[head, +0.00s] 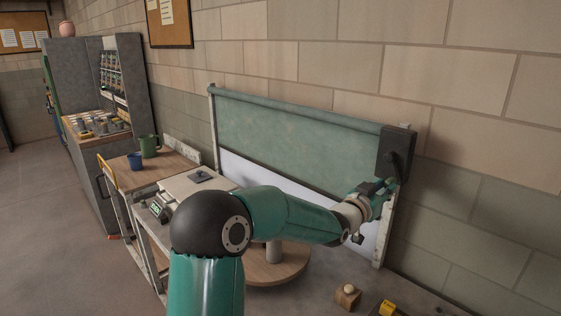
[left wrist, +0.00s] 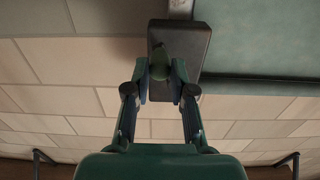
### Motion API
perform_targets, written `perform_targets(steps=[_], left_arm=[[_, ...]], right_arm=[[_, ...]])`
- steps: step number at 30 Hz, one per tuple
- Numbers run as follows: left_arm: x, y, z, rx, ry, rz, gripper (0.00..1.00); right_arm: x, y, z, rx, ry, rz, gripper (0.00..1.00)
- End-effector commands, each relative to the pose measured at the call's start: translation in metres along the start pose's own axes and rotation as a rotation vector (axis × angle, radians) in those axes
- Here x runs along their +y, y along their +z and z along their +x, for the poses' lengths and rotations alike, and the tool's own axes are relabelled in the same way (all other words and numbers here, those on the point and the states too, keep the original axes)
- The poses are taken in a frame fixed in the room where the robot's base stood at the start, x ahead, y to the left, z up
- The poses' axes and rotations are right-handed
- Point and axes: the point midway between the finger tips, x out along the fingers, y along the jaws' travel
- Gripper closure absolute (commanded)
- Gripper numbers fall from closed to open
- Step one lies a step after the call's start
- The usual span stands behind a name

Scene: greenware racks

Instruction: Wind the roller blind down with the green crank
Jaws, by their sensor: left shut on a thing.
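The roller blind (head: 290,136) is a green sheet hanging from a tube on the brick wall in the head view. Its dark bottom bar sits partway down, with a pale surface showing below it. A dark crank box (head: 396,148) is at the blind's right end; the box (left wrist: 192,48) also shows in the left wrist view. The dark green crank handle (left wrist: 160,64) stands out from the box. My left gripper (head: 386,187) is at the box's lower side, its fingers (left wrist: 160,88) shut around the handle. The fingers partly hide the crank. My right gripper is not in view.
My left arm crosses in front of the blind, above a round wooden table (head: 275,270). A wooden block (head: 347,297) and a yellow item (head: 388,308) lie at lower right.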

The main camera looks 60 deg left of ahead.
Motion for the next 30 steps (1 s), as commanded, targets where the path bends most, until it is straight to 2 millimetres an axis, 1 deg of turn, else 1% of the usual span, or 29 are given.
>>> perform_targets(steps=[3,6,16,21,24,29,30], left_arm=[[-0.011,0.005,0.0,0.003,-0.005,0.0,0.91],[-0.018,0.006,0.0,0.004,-0.005,0.0,0.91],[-0.019,0.005,0.0,0.003,-0.004,-0.002,0.91],[-0.031,0.004,0.001,0.004,-0.005,0.0,0.91],[-0.031,0.004,0.001,0.004,-0.003,-0.003,0.91],[-0.04,0.002,0.002,0.005,-0.004,-0.002,0.91],[-0.039,0.002,0.002,0.005,-0.002,-0.001,0.91]], right_arm=[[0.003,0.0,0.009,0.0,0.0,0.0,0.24],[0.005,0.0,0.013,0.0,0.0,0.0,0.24],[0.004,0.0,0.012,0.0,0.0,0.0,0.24],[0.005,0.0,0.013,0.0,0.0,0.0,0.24],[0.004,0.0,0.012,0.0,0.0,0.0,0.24],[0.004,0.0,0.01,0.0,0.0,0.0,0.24],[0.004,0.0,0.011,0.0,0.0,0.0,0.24]])
